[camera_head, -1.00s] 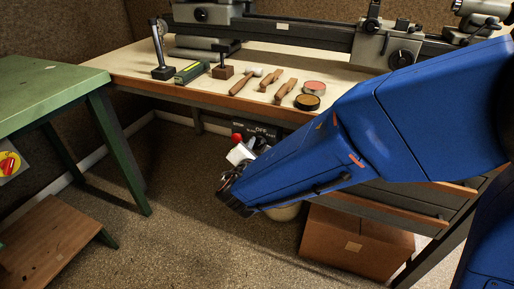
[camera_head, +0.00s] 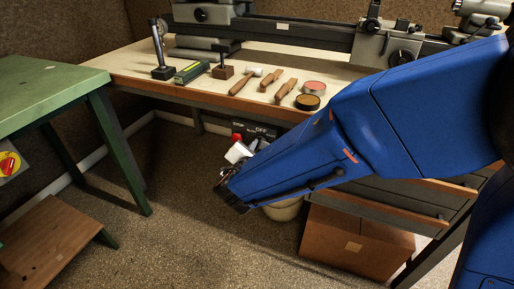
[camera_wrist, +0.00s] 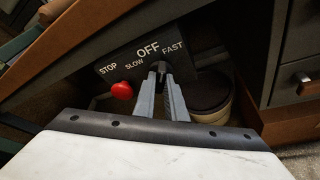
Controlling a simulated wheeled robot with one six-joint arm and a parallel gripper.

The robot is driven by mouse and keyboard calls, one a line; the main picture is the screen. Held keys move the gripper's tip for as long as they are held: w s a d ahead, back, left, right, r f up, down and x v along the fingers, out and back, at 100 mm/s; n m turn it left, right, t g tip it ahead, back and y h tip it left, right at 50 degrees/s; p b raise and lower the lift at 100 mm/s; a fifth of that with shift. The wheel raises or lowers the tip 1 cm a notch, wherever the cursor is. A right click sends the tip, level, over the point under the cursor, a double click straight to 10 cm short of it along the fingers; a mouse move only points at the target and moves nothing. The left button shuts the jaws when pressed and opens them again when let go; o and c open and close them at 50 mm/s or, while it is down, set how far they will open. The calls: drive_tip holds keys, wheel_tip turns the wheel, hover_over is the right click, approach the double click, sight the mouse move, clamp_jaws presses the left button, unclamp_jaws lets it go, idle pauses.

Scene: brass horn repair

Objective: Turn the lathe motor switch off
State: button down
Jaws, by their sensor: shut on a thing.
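The dark lathe switch panel (camera_wrist: 140,58) is in the wrist view, marked STOP, SLOW, OFF and FAST. A red stop button (camera_wrist: 122,91) sits at its left. My gripper (camera_wrist: 159,73) is in front of the panel, its two grey fingers shut on the dark switch lever (camera_wrist: 159,67) just below the OFF mark. The fingers partly hide the lever, so its exact angle is hard to tell. In the head view the panel (camera_head: 265,131) shows under the bench front, partly covered by my arm, with the red button (camera_head: 236,138) beside a white part.
The lathe (camera_head: 300,35) stands on the bench (camera_head: 135,62) with several hand tools and tins. A pale bucket (camera_head: 284,212) and a cardboard box (camera_head: 357,245) are under it. A green table (camera_head: 45,88) stands at left. Open floor lies between.

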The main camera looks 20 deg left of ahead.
drive_tip(key=n+h, duration=0.3)
drive_tip(key=n, duration=0.1)
drive_tip(key=shift+a+g, duration=0.2)
drive_tip(key=shift+g, duration=0.2)
drive_tip(key=shift+n, duration=0.4)
drive_tip(key=c, duration=1.8)
unclamp_jaws()
drive_tip(key=v, duration=1.7)
drive_tip(key=shift+s, duration=0.25)
drive_tip(key=shift+a, duration=0.15)
